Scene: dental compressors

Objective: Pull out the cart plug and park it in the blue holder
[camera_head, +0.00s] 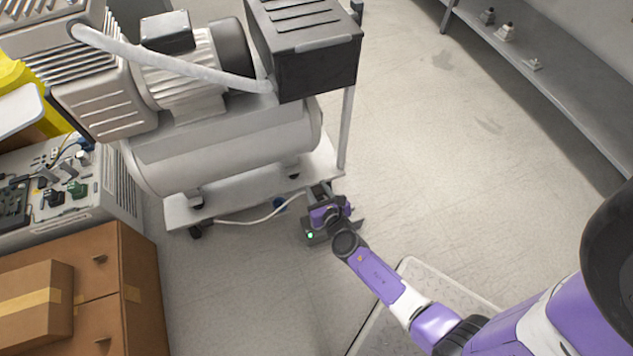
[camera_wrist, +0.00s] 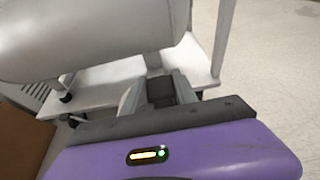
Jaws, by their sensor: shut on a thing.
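The cart (camera_head: 250,198) carries the compressor, and a white cable (camera_head: 255,220) runs from its lower side toward my gripper (camera_head: 319,192). My gripper is low, beside the cart's front right corner. In the wrist view, its fingers are closed on a dark block (camera_wrist: 160,91), which appears to be the plug. The plug is mostly hidden by my gripper in the head view.
The compressor tank (camera_head: 230,145) and a cart post (camera_head: 346,130) stand close behind my gripper. Cardboard boxes (camera_head: 130,270) are at lower left, and a grey shelf (camera_head: 560,80) is at right. Floor between cart and shelf is clear.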

